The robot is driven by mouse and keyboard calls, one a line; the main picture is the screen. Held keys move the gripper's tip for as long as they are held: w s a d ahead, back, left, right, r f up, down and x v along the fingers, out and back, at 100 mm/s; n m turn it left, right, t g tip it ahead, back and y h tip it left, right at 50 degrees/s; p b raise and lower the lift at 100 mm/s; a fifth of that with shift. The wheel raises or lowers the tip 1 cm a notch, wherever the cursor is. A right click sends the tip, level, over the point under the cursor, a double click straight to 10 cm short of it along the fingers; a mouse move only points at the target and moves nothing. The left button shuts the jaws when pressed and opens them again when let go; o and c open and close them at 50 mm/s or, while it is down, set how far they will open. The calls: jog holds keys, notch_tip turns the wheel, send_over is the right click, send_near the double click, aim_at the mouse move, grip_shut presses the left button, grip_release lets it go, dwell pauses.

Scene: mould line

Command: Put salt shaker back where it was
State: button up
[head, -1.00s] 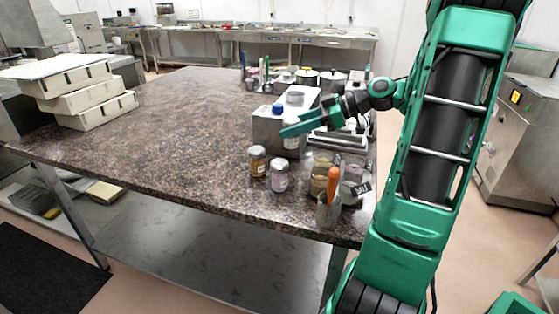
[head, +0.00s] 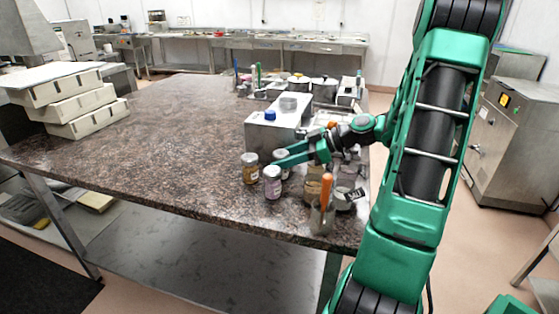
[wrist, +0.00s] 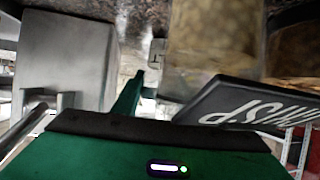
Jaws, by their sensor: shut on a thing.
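The salt shaker (head: 284,174) looks like a small clear jar with a grey lid, partly hidden by my fingers in the head view. My gripper (head: 281,161) is shut on it, near the right end of the stone-topped table (head: 170,130). It is just behind a purple-labelled jar (head: 272,184) and right of a brown spice jar (head: 250,168). I cannot tell whether its base touches the table. In the wrist view a green finger (wrist: 130,95) shows, but the shaker cannot be made out.
A steel box (head: 268,135) with a blue-capped item stands behind the gripper. Jars (head: 313,188), a metal cup with an orange-handled tool (head: 322,215) and a black label (wrist: 245,105) crowd the right. White boxes (head: 75,95) sit far left; the table's middle is clear.

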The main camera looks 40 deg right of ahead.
jog(key=o, duration=1.1)
jog(key=shift+f, duration=0.1)
jog(key=shift+s+d+r, duration=0.25)
jog(key=shift+d+r, duration=0.1)
jog(key=v, duration=1.1)
jog(key=shift+s, duration=0.15)
